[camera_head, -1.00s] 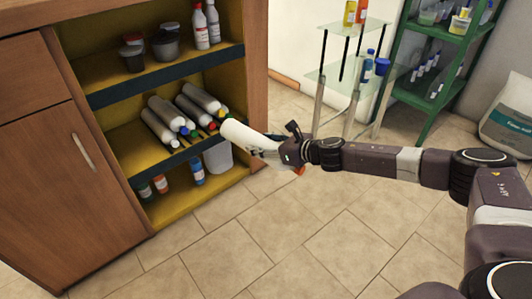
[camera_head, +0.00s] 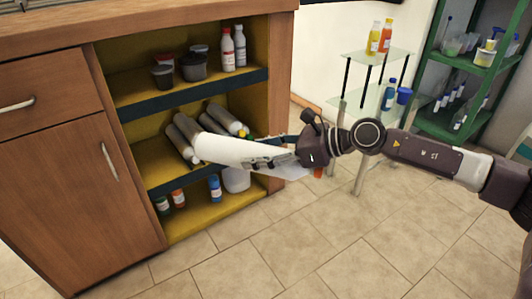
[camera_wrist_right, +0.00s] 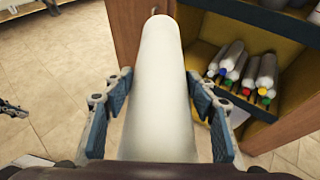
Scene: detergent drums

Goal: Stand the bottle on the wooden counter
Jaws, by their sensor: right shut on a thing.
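A white bottle (camera_head: 228,150) lies nearly level in my right gripper (camera_head: 285,157), in front of the open shelves. In the right wrist view the bottle (camera_wrist_right: 160,80) runs away from me between the two blue finger pads of the gripper (camera_wrist_right: 160,115), which is shut on it. The bottle's cap end is hidden at the gripper. The wooden counter (camera_head: 150,14) tops the cabinet at the upper left, above the bottle; only its front part shows.
Several bottles (camera_head: 226,119) lie on the cabinet's middle shelf, behind the held one. Tubs (camera_head: 196,66) and two upright bottles (camera_head: 240,46) stand on the upper shelf. A glass stand (camera_head: 378,58) and a green rack (camera_head: 462,80) are at the right. The tiled floor in front is clear.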

